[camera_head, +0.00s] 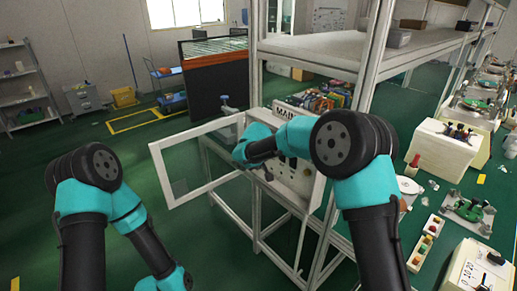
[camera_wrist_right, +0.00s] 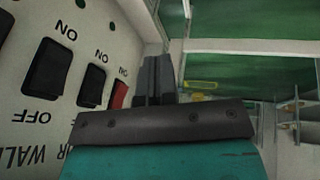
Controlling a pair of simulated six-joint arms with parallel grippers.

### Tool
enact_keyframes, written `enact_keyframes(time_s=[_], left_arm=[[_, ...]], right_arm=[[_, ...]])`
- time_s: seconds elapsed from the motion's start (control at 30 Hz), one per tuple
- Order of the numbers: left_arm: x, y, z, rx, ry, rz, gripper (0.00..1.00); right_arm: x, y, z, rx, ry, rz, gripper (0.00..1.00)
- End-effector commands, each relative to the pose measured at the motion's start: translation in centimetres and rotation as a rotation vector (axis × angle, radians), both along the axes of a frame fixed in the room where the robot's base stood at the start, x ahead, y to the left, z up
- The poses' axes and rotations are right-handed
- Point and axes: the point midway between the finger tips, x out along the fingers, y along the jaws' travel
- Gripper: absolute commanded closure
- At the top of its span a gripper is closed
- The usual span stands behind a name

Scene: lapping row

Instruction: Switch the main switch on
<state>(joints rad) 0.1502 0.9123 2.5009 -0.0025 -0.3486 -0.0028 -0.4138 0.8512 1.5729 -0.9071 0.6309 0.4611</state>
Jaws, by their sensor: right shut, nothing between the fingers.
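The control panel (camera_head: 308,176) is a pale box with the word MAIN partly showing at its top, mostly covered by my right arm in the head view. The right wrist view shows its face with a large black rocker switch (camera_wrist_right: 47,70), a smaller black rocker (camera_wrist_right: 92,86) and a red rocker (camera_wrist_right: 119,95), with ON and OFF marks. Which one is the main switch I cannot tell. My right gripper (camera_wrist_right: 157,70) is shut and empty, close beside the red rocker; contact cannot be told. My left gripper is out of view.
A framed clear door (camera_head: 160,172) stands open on the panel's left side. Metal frame posts (camera_head: 372,55) and a shelf (camera_head: 335,50) rise behind and right of the panel. Benches with machines (camera_head: 455,143) line the right. The green floor at left is largely free.

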Motion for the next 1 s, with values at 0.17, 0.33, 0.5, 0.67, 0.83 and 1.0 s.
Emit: enact_keyframes(time_s=[0.17, 0.33, 0.5, 0.67, 0.83, 1.0], left_arm=[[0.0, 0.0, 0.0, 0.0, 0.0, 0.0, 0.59], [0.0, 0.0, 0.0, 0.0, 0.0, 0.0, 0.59], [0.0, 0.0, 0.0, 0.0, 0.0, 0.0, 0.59], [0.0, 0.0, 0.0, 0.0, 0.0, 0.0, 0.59], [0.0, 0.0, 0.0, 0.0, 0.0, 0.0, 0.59], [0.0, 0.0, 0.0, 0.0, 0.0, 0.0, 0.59]], right_arm=[[2.1, 2.8, 7.3, -0.078, -0.128, -0.012, 1.0], [2.5, 3.4, 9.4, -0.101, -0.165, -0.022, 1.0], [2.5, 3.3, 9.4, -0.101, -0.165, -0.022, 1.0], [2.5, 3.3, 9.3, -0.101, -0.164, -0.022, 1.0], [3.0, 3.2, 8.5, -0.101, -0.163, -0.022, 1.0], [4.2, 3.0, 6.6, -0.101, -0.162, -0.022, 1.0]])
